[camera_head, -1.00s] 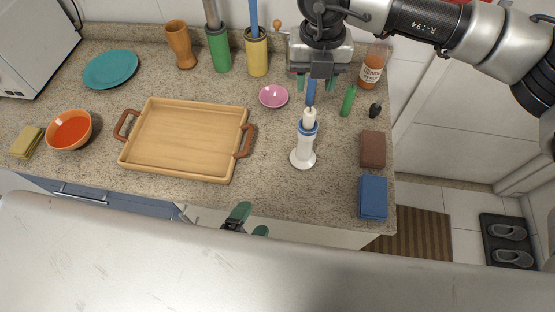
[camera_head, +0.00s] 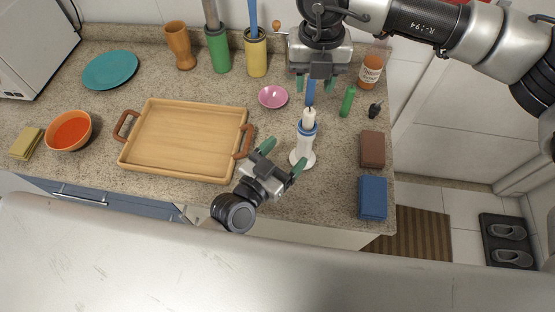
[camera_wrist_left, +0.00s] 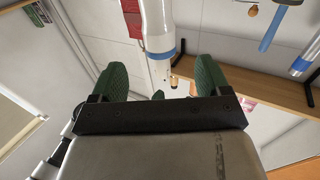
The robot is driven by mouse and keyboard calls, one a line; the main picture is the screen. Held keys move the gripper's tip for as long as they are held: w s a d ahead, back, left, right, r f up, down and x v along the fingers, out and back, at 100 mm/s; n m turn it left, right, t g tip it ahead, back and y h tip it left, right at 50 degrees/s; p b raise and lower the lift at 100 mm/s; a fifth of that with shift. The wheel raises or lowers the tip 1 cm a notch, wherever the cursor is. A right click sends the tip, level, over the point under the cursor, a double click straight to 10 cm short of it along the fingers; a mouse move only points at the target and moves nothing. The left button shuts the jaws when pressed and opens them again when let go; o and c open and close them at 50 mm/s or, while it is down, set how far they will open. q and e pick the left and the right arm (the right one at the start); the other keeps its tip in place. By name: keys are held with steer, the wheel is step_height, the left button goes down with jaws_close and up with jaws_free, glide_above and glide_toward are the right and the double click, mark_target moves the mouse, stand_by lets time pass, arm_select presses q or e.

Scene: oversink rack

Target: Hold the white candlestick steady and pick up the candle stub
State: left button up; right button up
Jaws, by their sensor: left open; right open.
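The white candlestick (camera_head: 302,156) stands upright on the counter, with a blue band near its top. The pale candle stub (camera_head: 309,116) sits upright in it. My left gripper (camera_head: 282,156) is open at the candlestick's lower left, its green fingers pointing towards it. In the left wrist view the candlestick (camera_wrist_left: 157,20) shows between the spread fingers, beyond their tips; I see no contact. My right gripper (camera_head: 316,84) is open, pointing down above and behind the candle. A narrow blue piece (camera_head: 311,92) shows between its fingers; I cannot tell what it is.
A wooden tray (camera_head: 182,177) with brown handles lies left of my left gripper. A pink bowl (camera_head: 273,96) is behind. A green object (camera_head: 347,102), a brown block (camera_head: 372,150) and a blue block (camera_head: 373,198) lie on the right.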

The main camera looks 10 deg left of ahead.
mark_target(301, 137)
arm_select(q)
steer(key=x, duration=0.8)
steer(key=shift+w+d, duration=0.15)
steer(key=shift+w, duration=0.05)
steer(key=shift+c, duration=0.4)
